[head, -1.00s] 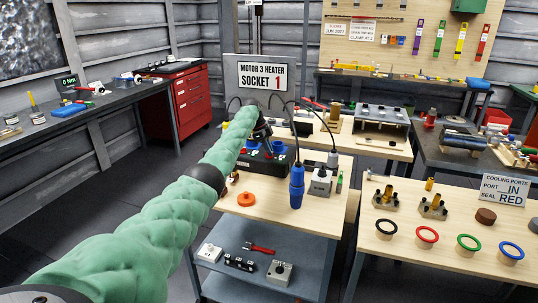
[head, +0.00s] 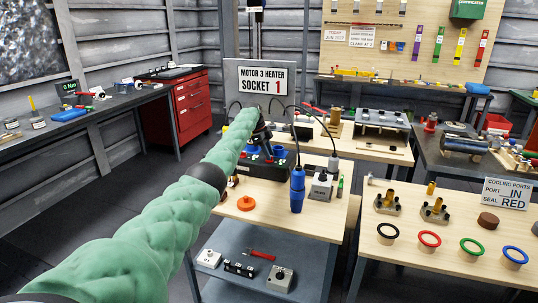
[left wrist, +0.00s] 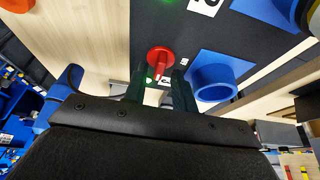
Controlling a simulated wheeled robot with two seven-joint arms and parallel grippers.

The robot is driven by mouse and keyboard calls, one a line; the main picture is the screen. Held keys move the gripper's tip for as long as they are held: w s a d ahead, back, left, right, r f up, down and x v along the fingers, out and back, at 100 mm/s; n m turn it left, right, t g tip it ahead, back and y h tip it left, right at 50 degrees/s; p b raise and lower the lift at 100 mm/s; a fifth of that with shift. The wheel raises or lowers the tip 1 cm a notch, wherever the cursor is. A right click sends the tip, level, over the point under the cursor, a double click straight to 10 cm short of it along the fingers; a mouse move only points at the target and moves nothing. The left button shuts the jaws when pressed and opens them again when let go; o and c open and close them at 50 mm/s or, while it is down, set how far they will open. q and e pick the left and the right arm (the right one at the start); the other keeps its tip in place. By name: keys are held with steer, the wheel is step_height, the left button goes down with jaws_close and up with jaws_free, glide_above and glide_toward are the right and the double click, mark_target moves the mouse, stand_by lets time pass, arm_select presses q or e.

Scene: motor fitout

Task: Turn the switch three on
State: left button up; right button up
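The dark switch box (head: 262,178) with blue sockets stands on the wooden bench, its front partly hidden by my left arm. In the left wrist view, a red rotary switch (left wrist: 160,57) sits on the dark panel, with a lit green lamp (left wrist: 148,80) beside it. Its number cannot be read for certain; a label showing 2 (left wrist: 206,4) is farther along the panel. My left gripper (left wrist: 160,78) is open, its fingers either side of the red switch with visible gaps. In the head view, the left gripper (head: 264,133) is over the box. My right gripper is not in view.
A blue socket ring (left wrist: 213,78) lies close right of the fingers. A blue plug (head: 297,188) with a cable stands right of the box, beside a grey socket block (head: 321,186). A sign (head: 263,78) reading MOTOR 3 HEATER SOCKET 1 stands behind.

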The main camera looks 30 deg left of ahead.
arm_select(q)
steer(key=shift+f, duration=0.15)
steer(key=shift+r, duration=0.3)
steer(key=b+v, duration=0.1)
steer(key=v, duration=0.2)
steer(key=shift+a+r, duration=0.25)
steer(key=shift+r, duration=0.05)
steer(key=b+v, duration=0.1)
steer(key=v, duration=0.2)
steer(key=shift+r, duration=0.25)
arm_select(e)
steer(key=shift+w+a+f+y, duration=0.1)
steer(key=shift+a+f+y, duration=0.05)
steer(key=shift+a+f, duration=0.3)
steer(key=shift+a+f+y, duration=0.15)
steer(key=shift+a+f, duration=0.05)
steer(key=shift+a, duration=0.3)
arm_select(q)
steer(key=shift+s, duration=0.1)
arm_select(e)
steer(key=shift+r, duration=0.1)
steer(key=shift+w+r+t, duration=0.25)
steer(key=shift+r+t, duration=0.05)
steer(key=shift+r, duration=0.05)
